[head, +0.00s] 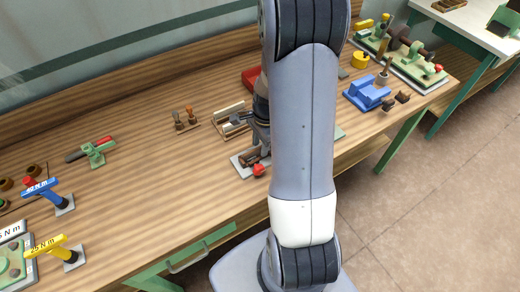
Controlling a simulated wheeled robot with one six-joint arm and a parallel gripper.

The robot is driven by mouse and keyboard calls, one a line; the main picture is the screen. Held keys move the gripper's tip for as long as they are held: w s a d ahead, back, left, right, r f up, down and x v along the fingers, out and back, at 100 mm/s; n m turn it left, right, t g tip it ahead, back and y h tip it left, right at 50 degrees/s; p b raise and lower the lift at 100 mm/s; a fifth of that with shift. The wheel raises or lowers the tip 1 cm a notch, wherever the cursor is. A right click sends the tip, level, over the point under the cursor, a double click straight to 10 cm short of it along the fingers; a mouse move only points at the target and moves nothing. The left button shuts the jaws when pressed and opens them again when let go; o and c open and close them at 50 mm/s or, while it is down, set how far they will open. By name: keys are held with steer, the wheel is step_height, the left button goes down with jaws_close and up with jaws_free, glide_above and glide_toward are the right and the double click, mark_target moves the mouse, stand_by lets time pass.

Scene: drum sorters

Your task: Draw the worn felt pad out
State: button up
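My arm crosses the middle of the view, and my gripper (262,138) shows only in part at its left edge. It points down over a small grey plate fixture (241,168) with a brown part and a red knob (258,170). The fingertips are too small and too covered to tell whether they are apart or hold anything. I cannot make out the worn felt pad; it may be hidden by the gripper or my arm.
A wooden tray (218,131) stands close behind the fixture, and a red bin (250,77) is behind my arm. A blue fixture (367,93) is to the right. A green clamp (95,151) and blue and yellow torque handles (50,246) are left. The bench's middle left is clear.

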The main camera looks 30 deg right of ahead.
steer(key=shift+c, duration=0.3)
jaws_close()
step_height(320, 180, up, 10)
steer(key=b, duration=0.1)
stand_by(0.7)
